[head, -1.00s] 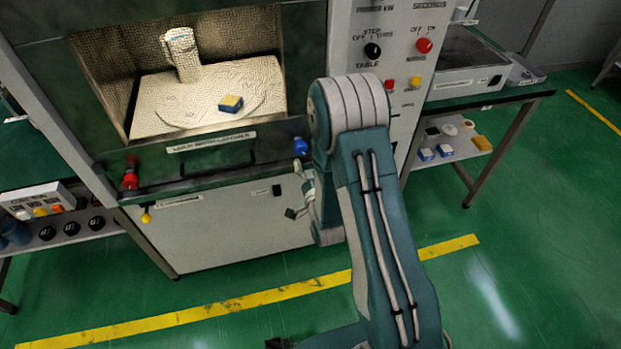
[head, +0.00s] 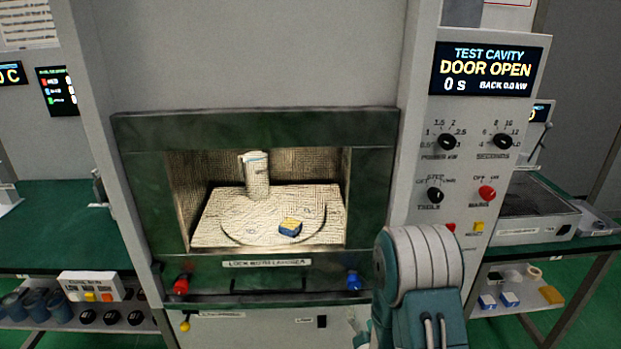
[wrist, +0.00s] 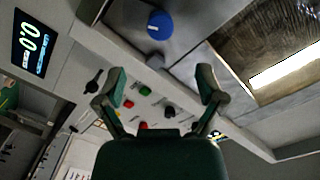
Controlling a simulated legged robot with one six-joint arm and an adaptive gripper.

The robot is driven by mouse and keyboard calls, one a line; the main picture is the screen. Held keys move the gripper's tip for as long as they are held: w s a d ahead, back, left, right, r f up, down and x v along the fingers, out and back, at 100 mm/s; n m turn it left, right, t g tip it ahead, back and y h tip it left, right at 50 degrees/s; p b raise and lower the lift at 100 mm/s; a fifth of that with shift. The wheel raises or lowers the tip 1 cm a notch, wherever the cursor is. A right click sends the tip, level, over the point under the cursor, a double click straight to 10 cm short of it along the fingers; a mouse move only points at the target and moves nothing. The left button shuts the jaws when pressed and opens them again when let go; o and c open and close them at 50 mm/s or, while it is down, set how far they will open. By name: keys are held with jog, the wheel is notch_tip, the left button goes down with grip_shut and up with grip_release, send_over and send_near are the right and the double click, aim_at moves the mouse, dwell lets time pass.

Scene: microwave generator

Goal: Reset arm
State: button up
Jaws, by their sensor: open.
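My gripper (wrist: 158,95) is open and empty in the wrist view, its two fingers spread apart with nothing between them. Behind the fingers is a grey panel with a blue knob (wrist: 160,25), and small red, green and black controls farther back. In the head view my arm shows at the lower right, in front of the microwave generator (head: 255,130); the gripper itself is hidden or out of frame there. The cavity stands open and lit. A light cylinder (head: 256,176) stands at its back, and a blue-and-yellow block (head: 290,227) lies on the round plate.
The display (head: 490,70) reads "DOOR OPEN" and 0 s. Knobs and a red button (head: 487,193) sit below it. A red knob (head: 181,286) and a blue knob (head: 354,281) are on the lower front. Side benches stand left and right, with small items on their shelves.

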jog(key=s+r+n+g, duration=0.3)
jog(key=r+n+g, duration=0.25)
jog(key=r, duration=0.95)
jog(key=s+r+n+g, duration=0.1)
jog(key=s+r+g, duration=0.2)
jog(key=s, duration=0.8)
jog(key=s+r+n+g, duration=0.2)
jog(key=s+r, duration=0.3)
jog(key=s, duration=0.6)
jog(key=shift+r+g, duration=0.4)
jog(key=shift+g, duration=0.35)
jog(key=shift+c, duration=0.3)
